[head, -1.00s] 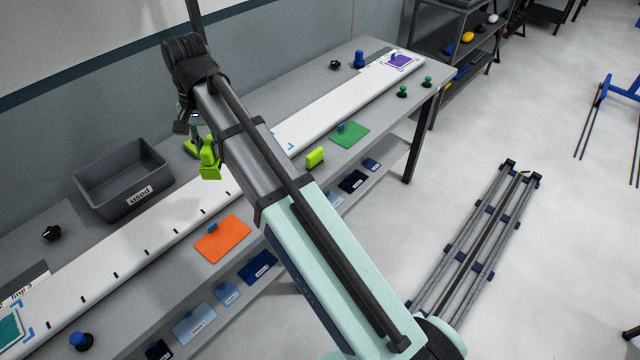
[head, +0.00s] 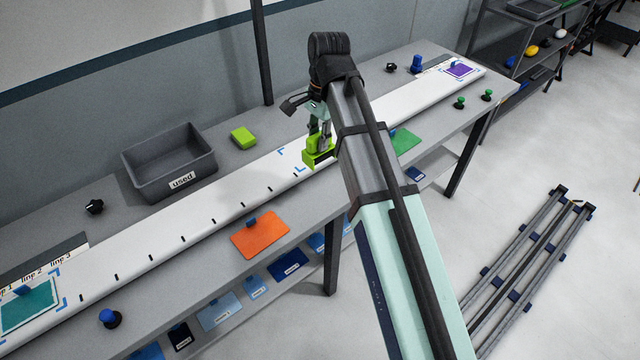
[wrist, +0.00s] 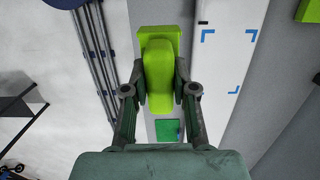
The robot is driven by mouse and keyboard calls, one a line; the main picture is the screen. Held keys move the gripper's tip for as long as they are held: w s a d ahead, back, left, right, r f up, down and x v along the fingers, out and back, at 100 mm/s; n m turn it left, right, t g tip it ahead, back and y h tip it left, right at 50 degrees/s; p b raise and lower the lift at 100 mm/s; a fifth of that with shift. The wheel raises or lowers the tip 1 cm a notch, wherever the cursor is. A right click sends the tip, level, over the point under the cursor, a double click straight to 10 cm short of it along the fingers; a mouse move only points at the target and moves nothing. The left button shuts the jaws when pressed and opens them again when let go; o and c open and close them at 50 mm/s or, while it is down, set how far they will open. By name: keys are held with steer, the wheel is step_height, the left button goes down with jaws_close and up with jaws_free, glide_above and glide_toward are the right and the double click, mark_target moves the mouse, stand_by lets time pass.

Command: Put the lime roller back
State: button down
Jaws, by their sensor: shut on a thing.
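My gripper (head: 320,136) is shut on the lime roller (head: 317,158). In the head view it hangs below the wrist, over or near the front edge of the white board, beside the blue corner marks (head: 299,170). In the wrist view my gripper (wrist: 160,92) has a finger on each side of the roller's narrow part (wrist: 158,72), with a wider part beyond. I cannot tell its exact height. A separate lime block (head: 243,137) lies on the table behind the board; it also shows in the wrist view (wrist: 308,10).
The grey "used" bin (head: 170,165) stands left of the lime block. An orange sheet (head: 260,235) and a green sheet (head: 405,142) lie along the front strip. Dark knobs and blue-topped tools stand around. My arm hides part of the front edge.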

step_height(320, 180, down, 15)
steer(key=p, duration=0.3)
stand_by(0.4)
steer(key=shift+s+f, duration=0.1)
steer(key=shift+f, duration=0.15)
steer(key=shift+d+f, duration=0.1)
steer(key=shift+f, duration=0.2)
steer(key=c, duration=0.9)
jaws_free()
steer(key=shift+f, duration=0.1)
steer(key=shift+r, duration=0.6)
steer(key=r+b, duration=0.1)
steer(key=r, duration=0.3)
steer(key=r+b, duration=0.1)
steer(key=r, duration=0.3)
steer(key=w+d+r+b, duration=0.1)
steer(key=r, duration=0.3)
steer(key=shift+r, duration=0.1)
